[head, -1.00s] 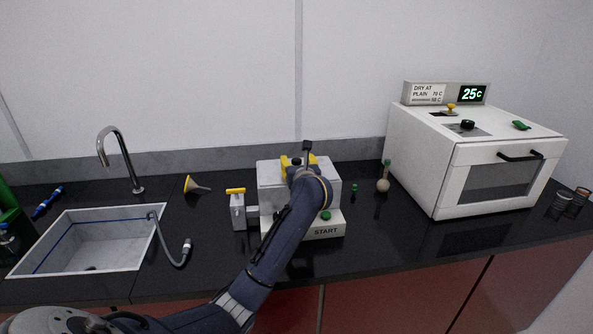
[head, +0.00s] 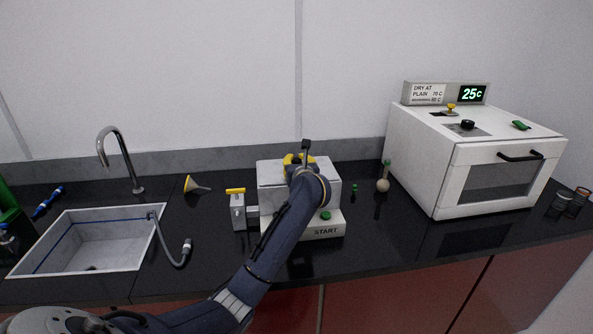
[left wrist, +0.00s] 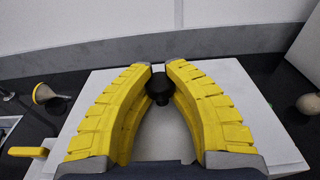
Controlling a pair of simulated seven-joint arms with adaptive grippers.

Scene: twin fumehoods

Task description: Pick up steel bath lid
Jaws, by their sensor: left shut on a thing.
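The steel bath (head: 332,229) with its START label stands in the middle of the black counter. Its pale grey lid (head: 268,172) lies flat on top; in the left wrist view the lid (left wrist: 235,85) fills the area under the fingers. A black knob (left wrist: 160,88) stands up from the lid. My left gripper (head: 298,160) is over the lid, its yellow fingers shut on the knob; the fingertips (left wrist: 159,75) flank it in the left wrist view. My forearm hides part of the bath and lid in the head view. My right gripper is not in view.
A sink (head: 95,240) with a tap and hose is at left. A yellow funnel (head: 190,184) and a yellow-handled grey part (head: 238,210) are left of the bath. A round-bottomed flask (head: 383,184) and a white oven (head: 480,160) stand to the right.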

